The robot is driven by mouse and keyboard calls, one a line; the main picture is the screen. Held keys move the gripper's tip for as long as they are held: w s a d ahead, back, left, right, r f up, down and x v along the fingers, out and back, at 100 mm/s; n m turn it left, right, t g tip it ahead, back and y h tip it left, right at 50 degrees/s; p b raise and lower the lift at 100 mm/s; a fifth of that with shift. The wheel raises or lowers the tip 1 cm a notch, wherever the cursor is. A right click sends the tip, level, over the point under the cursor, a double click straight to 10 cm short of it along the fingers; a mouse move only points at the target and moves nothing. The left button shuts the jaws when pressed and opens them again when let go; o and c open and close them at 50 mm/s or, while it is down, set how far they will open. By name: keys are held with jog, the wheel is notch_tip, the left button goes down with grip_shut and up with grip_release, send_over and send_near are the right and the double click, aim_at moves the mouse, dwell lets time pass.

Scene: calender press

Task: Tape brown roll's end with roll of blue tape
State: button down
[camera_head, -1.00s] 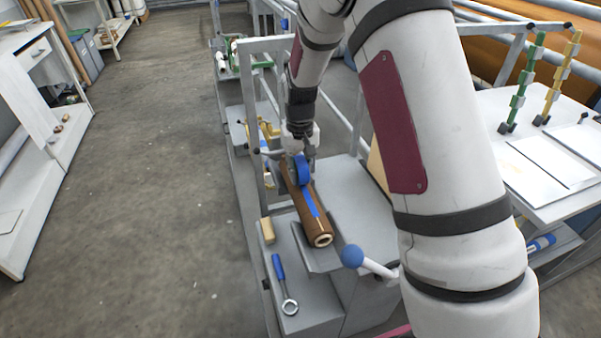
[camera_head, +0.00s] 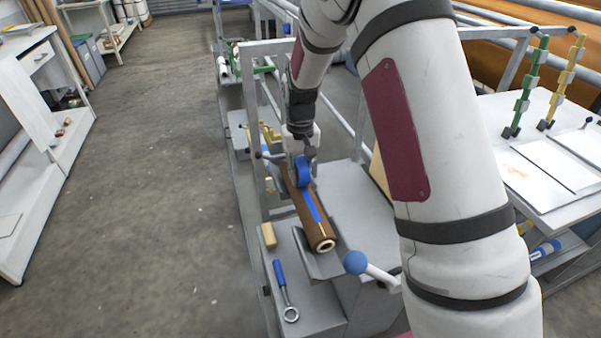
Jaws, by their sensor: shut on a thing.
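The brown roll (camera_head: 318,233) lies lengthwise in a grey cradle on the press's side shelf, its near open end facing me. A strip of blue tape (camera_head: 311,208) runs along its top. The roll of blue tape (camera_head: 303,172) is at the strip's far end, over the far part of the brown roll. My gripper (camera_head: 302,156) points down from above and is shut on the roll of blue tape. Its fingertips are small and partly hidden by the tape. I cannot tell whether the tape roll touches the brown roll.
A tan block (camera_head: 268,235) and a blue-handled wrench (camera_head: 284,291) lie on the lower shelf left of the brown roll. A white-topped table (camera_head: 545,165) stands at right. The floor at left is clear.

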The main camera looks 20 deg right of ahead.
aim_at(300, 159)
jog(key=shift+r, duration=0.1)
jog(key=shift+r+p, duration=1)
jog(key=shift+r, duration=1.9)
